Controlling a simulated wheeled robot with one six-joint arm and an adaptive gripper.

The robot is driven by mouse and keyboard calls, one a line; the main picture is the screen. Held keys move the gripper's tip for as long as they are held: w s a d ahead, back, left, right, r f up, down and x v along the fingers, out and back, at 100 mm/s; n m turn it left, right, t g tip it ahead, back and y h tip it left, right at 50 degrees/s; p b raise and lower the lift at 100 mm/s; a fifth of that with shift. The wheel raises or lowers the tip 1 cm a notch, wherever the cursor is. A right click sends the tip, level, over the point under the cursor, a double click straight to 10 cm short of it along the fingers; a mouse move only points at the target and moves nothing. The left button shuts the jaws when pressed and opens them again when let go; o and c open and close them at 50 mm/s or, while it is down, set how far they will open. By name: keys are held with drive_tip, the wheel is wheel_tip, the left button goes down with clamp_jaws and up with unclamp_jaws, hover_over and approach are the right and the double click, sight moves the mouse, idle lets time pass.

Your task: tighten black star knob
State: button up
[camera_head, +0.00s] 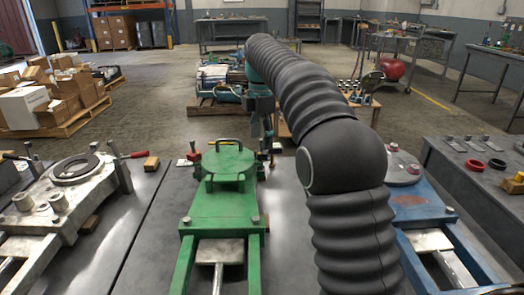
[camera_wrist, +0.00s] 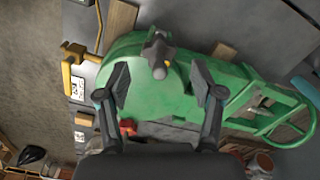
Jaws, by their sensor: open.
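The black star knob (camera_wrist: 158,50) shows in the wrist view on top of the green fixture (camera_wrist: 150,95), near its rounded end. I cannot make out the knob for certain in the head view. The green fixture (camera_head: 222,205) stands in the middle of the metal table there. My gripper (camera_wrist: 159,80) is open, with one finger on each side below the knob in the picture. Nothing is between the fingers but the green surface further off, and they look apart from the knob.
A pale fixture (camera_head: 72,195) stands to the left and a blue fixture (camera_head: 412,213) to the right, partly behind my arm. A small red part (camera_wrist: 127,127) lies beside the green fixture in the wrist view. Boxes on a pallet (camera_head: 60,128) stand far left.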

sight(262, 151)
drive_tip(key=shift+f+b, duration=0.3)
drive_tip(key=shift+f, duration=1.75)
drive_tip(key=c, duration=1.2)
